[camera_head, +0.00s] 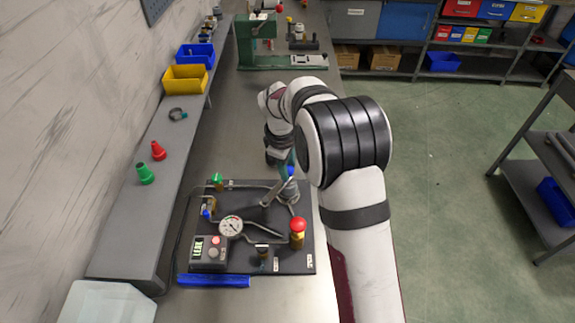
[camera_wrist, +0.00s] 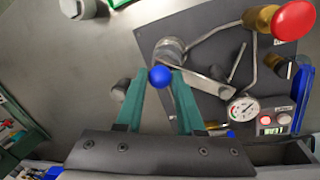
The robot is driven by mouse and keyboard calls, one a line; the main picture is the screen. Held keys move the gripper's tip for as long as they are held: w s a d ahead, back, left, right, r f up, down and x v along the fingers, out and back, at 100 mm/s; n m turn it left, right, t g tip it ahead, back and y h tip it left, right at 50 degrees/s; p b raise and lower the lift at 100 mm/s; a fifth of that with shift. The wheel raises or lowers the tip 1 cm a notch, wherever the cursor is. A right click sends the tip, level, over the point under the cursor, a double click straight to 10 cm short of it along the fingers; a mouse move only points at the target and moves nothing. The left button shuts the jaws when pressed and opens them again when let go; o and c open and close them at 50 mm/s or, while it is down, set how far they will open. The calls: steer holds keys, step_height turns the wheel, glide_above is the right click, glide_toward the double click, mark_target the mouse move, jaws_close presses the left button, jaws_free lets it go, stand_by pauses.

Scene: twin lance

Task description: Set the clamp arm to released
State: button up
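The clamp (camera_head: 289,190) stands at the far right corner of the dark test board (camera_head: 240,262). It has a round metal post and a flat grey arm. In the wrist view the clamp arm (camera_wrist: 205,82) runs from the post toward the lower right, over the board. A blue ball knob (camera_wrist: 160,77) shows beside the post. My gripper (camera_wrist: 162,80) has its green fingers on either side of this knob, close to it. Whether they press on it is not clear. In the head view my arm partly hides the gripper.
The board carries a pressure gauge (camera_head: 231,226), a red knob (camera_head: 298,225), pipes and a display box (camera_head: 209,252) reading LEAK. A shelf (camera_head: 150,205) with green and red cones stands left. Bare bench lies beyond the board.

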jaws_close()
stand_by(1.0)
